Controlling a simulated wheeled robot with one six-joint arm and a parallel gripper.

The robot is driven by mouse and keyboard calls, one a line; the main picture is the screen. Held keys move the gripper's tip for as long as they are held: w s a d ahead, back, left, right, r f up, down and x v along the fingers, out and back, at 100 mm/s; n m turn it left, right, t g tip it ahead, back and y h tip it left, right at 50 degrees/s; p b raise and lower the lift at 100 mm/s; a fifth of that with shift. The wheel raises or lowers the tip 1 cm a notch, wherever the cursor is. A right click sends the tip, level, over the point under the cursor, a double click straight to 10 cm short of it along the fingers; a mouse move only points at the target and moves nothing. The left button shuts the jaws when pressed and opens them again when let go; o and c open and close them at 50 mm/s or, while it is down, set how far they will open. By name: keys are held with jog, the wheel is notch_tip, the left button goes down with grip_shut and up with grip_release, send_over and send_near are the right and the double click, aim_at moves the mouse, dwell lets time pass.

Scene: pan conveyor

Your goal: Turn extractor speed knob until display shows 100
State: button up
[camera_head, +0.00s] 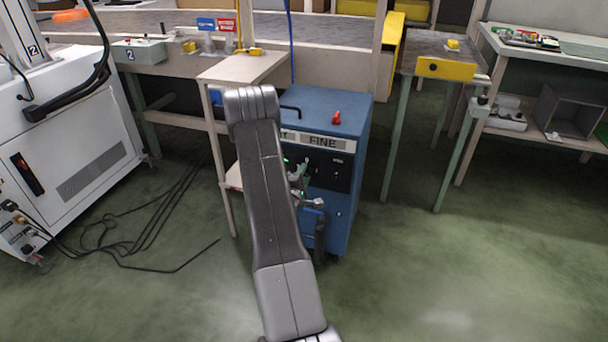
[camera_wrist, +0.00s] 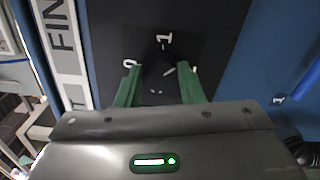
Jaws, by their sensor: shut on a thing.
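The blue cabinet (camera_head: 350,125) stands in the middle of the head view, with a label ending in "FINE" and a black control panel (camera_head: 341,172) on its front. In the wrist view, my gripper (camera_wrist: 159,72) has its two green fingers on either side of a dark knob (camera_wrist: 160,80) on the black panel (camera_wrist: 112,25). The fingers are shut on the knob, whose outline is hard to make out against the panel. White scale marks show around it. In the head view, my gripper (camera_head: 298,175) is at the panel, and my arm hides its left part. I cannot read a display value.
A red knob or button (camera_head: 337,118) sits on the cabinet top. A wooden table (camera_head: 240,68) stands behind left, and a white machine (camera_head: 75,145) with cables on the floor is at left. A table with a yellow panel (camera_head: 445,69) is at right. The green floor in front is clear.

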jog(key=shift+n, duration=0.4)
jog(key=o, duration=1)
jog(key=p+v, duration=0.2)
jog(key=v, duration=1.2)
jog(key=shift+p, duration=0.3)
jog(key=shift+w, duration=0.1)
jog(key=b+x, duration=0.2)
jog(key=x, duration=1.1)
jog(key=shift+w+d, duration=0.15)
jog(key=shift+w, duration=0.25)
